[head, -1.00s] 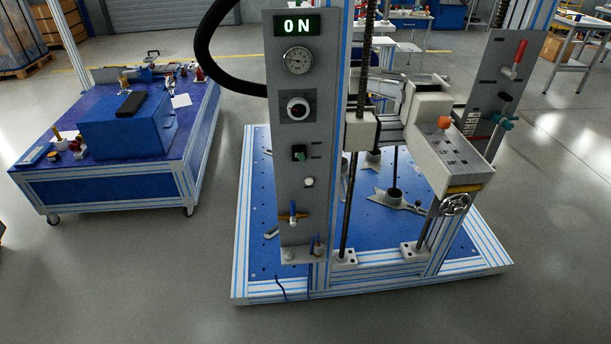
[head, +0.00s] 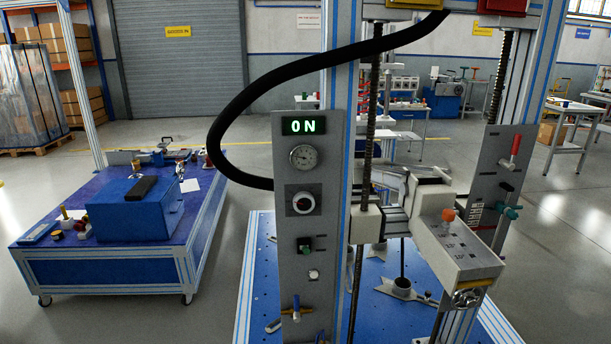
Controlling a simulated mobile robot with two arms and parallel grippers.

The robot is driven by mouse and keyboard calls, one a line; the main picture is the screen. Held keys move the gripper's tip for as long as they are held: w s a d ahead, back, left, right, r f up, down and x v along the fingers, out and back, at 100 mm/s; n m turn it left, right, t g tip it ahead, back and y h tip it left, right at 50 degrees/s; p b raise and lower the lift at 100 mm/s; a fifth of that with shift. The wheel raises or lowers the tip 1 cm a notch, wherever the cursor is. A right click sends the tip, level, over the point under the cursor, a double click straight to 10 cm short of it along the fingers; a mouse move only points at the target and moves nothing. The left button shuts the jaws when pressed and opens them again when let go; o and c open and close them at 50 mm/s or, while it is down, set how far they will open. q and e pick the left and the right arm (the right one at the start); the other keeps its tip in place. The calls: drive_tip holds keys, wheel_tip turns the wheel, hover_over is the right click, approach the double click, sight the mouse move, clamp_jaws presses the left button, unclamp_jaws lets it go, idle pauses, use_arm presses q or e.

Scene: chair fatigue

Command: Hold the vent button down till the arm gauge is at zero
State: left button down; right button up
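A grey upright control panel (head: 299,235) stands on the near left post of the test rig. It carries a lit green "ON" display (head: 304,125) and a round dial gauge (head: 303,156), whose needle is too small to read. No label shows which part is the vent button. An orange knob (head: 448,215) tops the white arm box (head: 455,248) to the right. Neither gripper is in view.
A second grey panel (head: 500,178) with red and teal handles stands at the right. A thick black hose (head: 227,125) loops out left of the rig. A blue cart (head: 110,270) with a blue box stands at the left. Grey floor lies between cart and rig.

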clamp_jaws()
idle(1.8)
